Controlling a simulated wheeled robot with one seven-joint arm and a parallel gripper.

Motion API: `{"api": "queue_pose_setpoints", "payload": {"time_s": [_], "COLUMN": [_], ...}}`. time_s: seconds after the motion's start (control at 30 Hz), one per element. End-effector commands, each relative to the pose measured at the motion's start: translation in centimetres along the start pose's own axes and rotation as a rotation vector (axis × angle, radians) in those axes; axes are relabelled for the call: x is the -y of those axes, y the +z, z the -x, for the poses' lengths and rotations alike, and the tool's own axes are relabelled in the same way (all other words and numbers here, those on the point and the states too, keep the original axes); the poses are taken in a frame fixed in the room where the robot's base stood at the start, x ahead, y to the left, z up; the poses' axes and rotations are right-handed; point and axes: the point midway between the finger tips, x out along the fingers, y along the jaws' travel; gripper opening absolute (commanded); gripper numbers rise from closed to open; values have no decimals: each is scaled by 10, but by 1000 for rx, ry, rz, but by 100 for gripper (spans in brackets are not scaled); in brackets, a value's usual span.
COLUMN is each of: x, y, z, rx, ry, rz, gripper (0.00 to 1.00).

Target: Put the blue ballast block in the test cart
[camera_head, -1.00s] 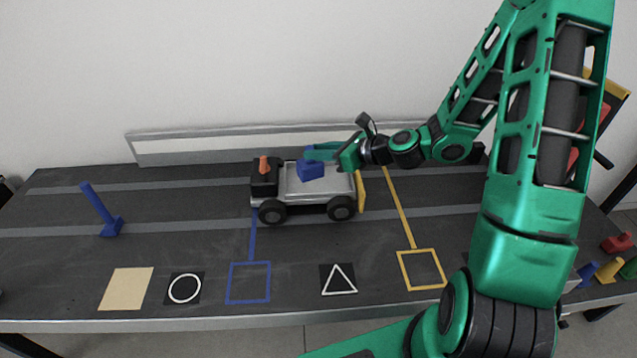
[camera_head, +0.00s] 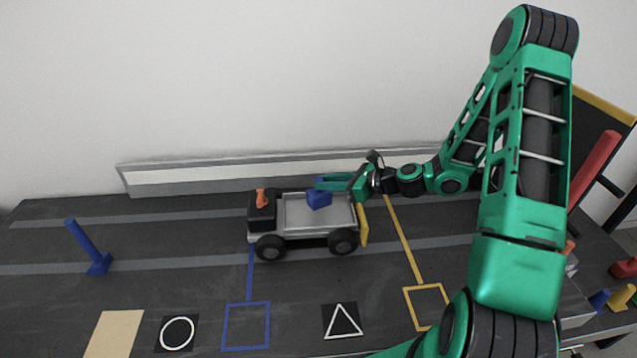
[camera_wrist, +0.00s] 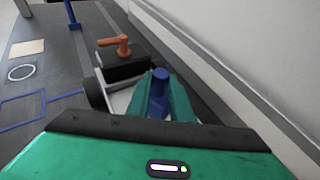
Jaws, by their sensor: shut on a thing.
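The blue ballast block (camera_head: 319,199) is at the right part of the test cart's bed, in the head view. My gripper (camera_head: 322,184) is shut on it from the right. In the wrist view the block's blue knob (camera_wrist: 160,78) stands between my two green fingers (camera_wrist: 163,98). The test cart (camera_head: 295,228) has a grey tray, a black cab with an orange handle (camera_head: 261,197) and a yellow plate at its right end. The cart's cab also shows in the wrist view (camera_wrist: 122,64). I cannot tell whether the block's underside touches the tray floor.
The cart stands on a dark table (camera_head: 180,255) with a low rail (camera_head: 230,175) behind it. A blue post (camera_head: 88,247) stands at the left. Blue and yellow outlined squares and shape marks lie in front. Several coloured pieces are at the far right.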

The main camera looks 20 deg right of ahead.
Motion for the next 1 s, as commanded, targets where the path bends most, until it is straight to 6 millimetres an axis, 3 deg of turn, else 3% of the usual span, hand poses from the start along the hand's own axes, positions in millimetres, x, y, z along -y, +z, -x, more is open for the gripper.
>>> {"api": "queue_pose_setpoints", "payload": {"time_s": [0.17,0.5,0.9,0.93,1.0], "x": [-4,-9,-10,-10,-9], "y": [-3,-31,-33,-35,-35], "z": [-7,-24,-26,-26,-25], "rx": [4,4,4,0,0], "ry": [11,18,18,18,18], "rz": [2,4,6,6,7], "gripper": [0,0,0,22,39]}}
